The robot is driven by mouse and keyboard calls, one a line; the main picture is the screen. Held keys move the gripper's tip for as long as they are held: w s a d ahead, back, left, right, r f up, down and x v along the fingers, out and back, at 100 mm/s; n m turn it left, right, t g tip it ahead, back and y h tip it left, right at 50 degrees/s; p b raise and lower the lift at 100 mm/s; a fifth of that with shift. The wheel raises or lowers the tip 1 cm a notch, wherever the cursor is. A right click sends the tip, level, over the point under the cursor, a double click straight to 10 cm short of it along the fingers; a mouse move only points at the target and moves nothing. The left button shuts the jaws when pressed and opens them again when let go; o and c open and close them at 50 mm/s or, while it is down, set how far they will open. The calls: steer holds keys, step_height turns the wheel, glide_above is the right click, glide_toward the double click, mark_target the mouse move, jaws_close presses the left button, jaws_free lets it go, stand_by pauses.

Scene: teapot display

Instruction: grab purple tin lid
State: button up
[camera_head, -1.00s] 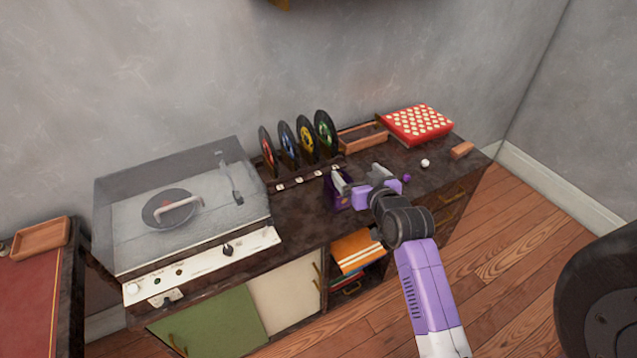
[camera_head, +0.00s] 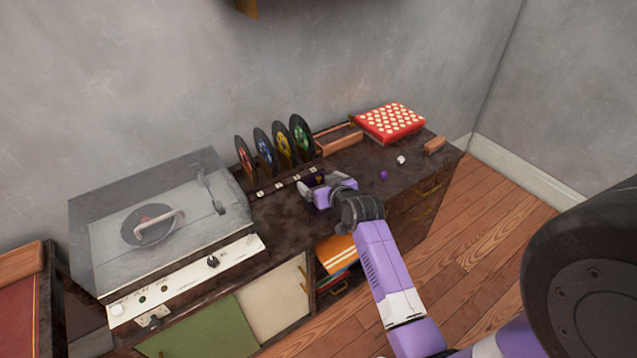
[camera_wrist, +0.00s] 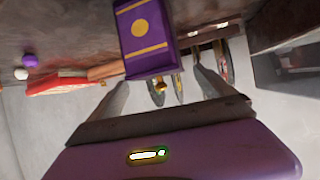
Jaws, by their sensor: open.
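The purple tin (camera_wrist: 143,35) has gold bands and a gold circle on its front. In the wrist view it appears upside down, with its lid (camera_wrist: 152,66) and a small gold knob (camera_wrist: 160,87) at the lower end. In the head view the tin (camera_head: 322,203) stands on the dark cabinet top, mostly hidden by my gripper (camera_head: 319,187). My gripper is open, its fingers on either side of the lid end in the wrist view (camera_wrist: 161,76). Gaps show beside the lid, and I cannot tell whether either finger touches it.
Records (camera_head: 275,148) stand in a rack behind my gripper. A record player (camera_head: 150,225) is at left. A wooden tray (camera_head: 338,138), a red spotted box (camera_head: 390,122), a purple ball (camera_head: 384,175) and a white ball (camera_head: 401,160) are at right on the cabinet (camera_head: 290,225).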

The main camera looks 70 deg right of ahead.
steer(key=shift+d+f, duration=0.1)
steer(key=c, duration=1.4)
steer(key=shift+c, duration=0.2)
